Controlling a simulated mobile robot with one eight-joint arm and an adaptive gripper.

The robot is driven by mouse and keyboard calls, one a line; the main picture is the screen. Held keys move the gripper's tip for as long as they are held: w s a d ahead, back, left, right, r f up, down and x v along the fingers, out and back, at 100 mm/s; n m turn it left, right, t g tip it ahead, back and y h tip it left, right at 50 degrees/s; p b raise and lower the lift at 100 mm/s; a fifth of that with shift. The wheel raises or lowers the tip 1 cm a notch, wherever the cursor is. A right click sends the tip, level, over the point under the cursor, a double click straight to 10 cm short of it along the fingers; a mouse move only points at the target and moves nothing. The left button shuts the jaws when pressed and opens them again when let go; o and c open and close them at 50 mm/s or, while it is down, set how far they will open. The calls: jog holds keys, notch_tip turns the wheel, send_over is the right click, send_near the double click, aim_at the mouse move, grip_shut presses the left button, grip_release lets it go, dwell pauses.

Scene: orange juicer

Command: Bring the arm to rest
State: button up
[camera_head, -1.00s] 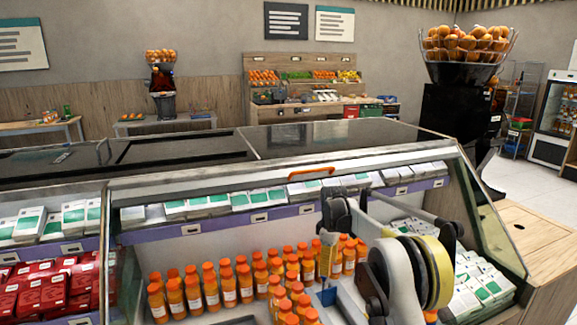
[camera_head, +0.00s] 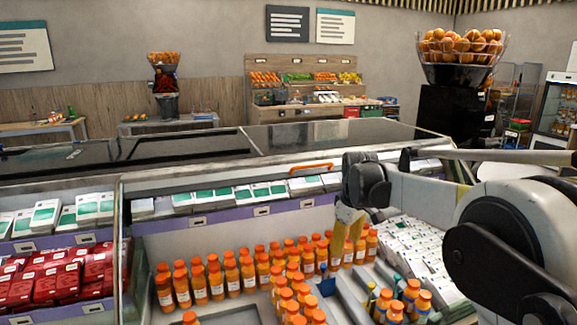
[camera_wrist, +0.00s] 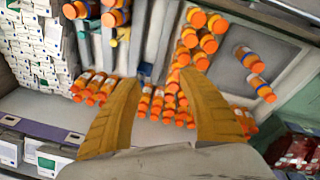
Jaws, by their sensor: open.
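My gripper (camera_head: 348,240) hangs over the refrigerated display case in the head view, its yellow fingers pointing down above the juice bottles. In the wrist view my gripper (camera_wrist: 160,100) shows two yellow fingers spread well apart with nothing between them. Orange-capped juice bottles (camera_head: 222,278) stand in rows below and left of the fingers. They also show beyond the fingertips in the wrist view (camera_wrist: 165,100). My arm reaches in from the right of the head view and hides part of the case.
White cartons (camera_head: 415,250) fill the right of the case, and red packs (camera_head: 60,285) the left. An upper shelf with a purple edge (camera_head: 225,215) runs behind the gripper. A black juicer (camera_head: 455,100) with oranges stands at the back right. Grey dividers (camera_head: 350,290) separate the bottles.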

jog(key=s+d+r+m+t, duration=0.1)
jog(key=s+r+m, duration=0.15)
jog(key=s, duration=0.65)
jog(key=s+d+r+m+t, duration=0.15)
jog(key=s+r, duration=0.25)
jog(key=s, duration=0.6)
jog(key=s+f+m+t, duration=0.1)
jog(key=s+f+m, duration=0.1)
jog(key=s, duration=0.5)
jog(key=s+f+m+t, duration=0.1)
jog(key=s+f+m, duration=0.1)
jog(key=s+f, duration=0.2)
jog(key=s, duration=0.3)
jog(key=shift+s+d+m, duration=0.3)
jog(key=shift+s+m, duration=0.05)
jog(key=shift+m, duration=0.05)
